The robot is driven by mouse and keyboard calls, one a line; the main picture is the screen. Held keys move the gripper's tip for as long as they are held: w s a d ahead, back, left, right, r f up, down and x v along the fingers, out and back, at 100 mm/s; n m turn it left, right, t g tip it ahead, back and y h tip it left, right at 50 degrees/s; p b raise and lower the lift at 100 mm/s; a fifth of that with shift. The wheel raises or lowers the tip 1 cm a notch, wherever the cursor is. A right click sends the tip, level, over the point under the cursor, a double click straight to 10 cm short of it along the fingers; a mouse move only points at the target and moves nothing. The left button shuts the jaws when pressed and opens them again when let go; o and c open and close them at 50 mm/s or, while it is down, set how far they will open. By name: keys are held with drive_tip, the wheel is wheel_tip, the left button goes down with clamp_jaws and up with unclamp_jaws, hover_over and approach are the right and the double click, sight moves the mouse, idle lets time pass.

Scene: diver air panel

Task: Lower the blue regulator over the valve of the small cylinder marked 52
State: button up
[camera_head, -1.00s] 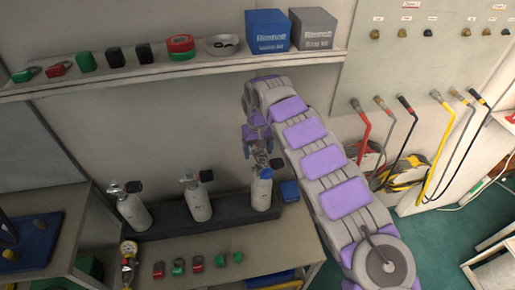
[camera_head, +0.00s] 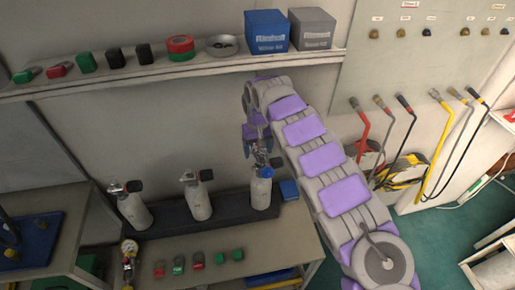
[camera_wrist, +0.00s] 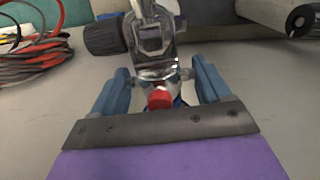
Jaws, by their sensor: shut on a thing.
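Three small pale cylinders with black valve knobs stand upright in a dark rack (camera_head: 230,210): left (camera_head: 135,211), middle (camera_head: 198,204) and right (camera_head: 261,195). No number is legible on them. My gripper (camera_head: 257,150) points down just above the right cylinder. It is shut on the regulator, whose blue part (camera_head: 265,172) shows at the right cylinder's top. In the wrist view, the blue fingers of my gripper (camera_wrist: 160,72) flank a chrome fitting (camera_wrist: 156,45) and a red part (camera_wrist: 160,99). Whether the regulator is seated around the valve is hidden.
A shelf (camera_head: 190,66) with boxes and small parts runs above. A blue block (camera_head: 289,190) sits close right of the right cylinder. Hoses (camera_head: 410,130) hang farther right.

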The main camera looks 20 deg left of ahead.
drive_tip(key=shift+f+p, duration=0.6)
drive_tip(key=shift+f, duration=0.5)
idle(1.4)
drive_tip(key=o, duration=1.5)
wheel_tip(320, 180, up, 4)
drive_tip(key=shift+w+f+p, duration=0.1)
drive_tip(key=shift+f+p, duration=0.05)
drive_tip(key=shift+p, duration=0.45)
drive_tip(key=shift+s+d+f, duration=0.1)
drive_tip(key=shift+s+d, duration=0.1)
drive_tip(key=shift+s, duration=0.25)
drive_tip(key=shift+s+d+r+p, duration=0.25)
drive_tip(key=shift+s+d, duration=1.1)
drive_tip(key=shift+s, duration=0.8)
drive_tip(key=shift+s+d+r+p, duration=0.25)
drive_tip(key=shift+s+d, duration=1.05)
drive_tip(key=shift+s, duration=0.85)
drive_tip(key=shift+s+d+r+p, duration=0.15)
drive_tip(key=shift+s+d+p, duration=0.15)
drive_tip(key=shift+s+d, duration=1.45)
drive_tip(key=shift+s+a, duration=0.4)
